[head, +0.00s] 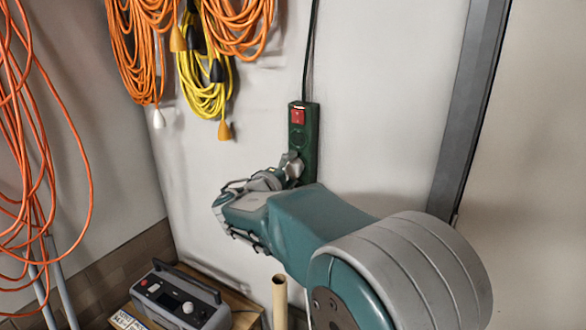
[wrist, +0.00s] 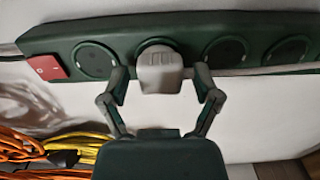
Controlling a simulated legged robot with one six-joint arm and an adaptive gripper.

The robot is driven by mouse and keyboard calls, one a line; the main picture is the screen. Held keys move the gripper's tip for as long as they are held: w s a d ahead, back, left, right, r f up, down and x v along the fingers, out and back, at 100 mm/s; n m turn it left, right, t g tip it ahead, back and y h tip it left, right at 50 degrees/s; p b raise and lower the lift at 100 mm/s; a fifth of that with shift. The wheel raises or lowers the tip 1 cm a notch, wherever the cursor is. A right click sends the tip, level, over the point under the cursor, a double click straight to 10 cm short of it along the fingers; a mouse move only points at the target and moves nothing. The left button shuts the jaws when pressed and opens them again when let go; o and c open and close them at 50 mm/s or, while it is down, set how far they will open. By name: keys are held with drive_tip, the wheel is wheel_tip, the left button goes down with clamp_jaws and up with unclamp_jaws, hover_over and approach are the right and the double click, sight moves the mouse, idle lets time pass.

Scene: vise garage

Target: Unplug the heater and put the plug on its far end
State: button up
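A dark green power strip (head: 304,135) with a red switch hangs upright on the wall in the head view. It spans the top of the wrist view (wrist: 240,42). A light grey plug (wrist: 160,72) sits in the socket second from the red switch, in the middle of the wrist view. My gripper (wrist: 161,76) reaches the strip with one finger on each side of the plug, and its grey finger pads appear to touch the plug's sides. In the head view, my gripper (head: 291,165) is at the strip's lower part and partly hides it. The heater's identity is not clear.
Orange cords (head: 137,50) and a yellow cord (head: 203,85) hang on the wall to the left. A grey box-like device (head: 175,298) with a handle stands low at left, beside a cardboard tube (head: 280,300). A dark vertical post (head: 470,110) stands at right.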

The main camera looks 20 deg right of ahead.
sight(291, 170)
clamp_jaws()
drive_tip(key=shift+s+a, duration=0.15)
drive_tip(key=shift+v, duration=2.85)
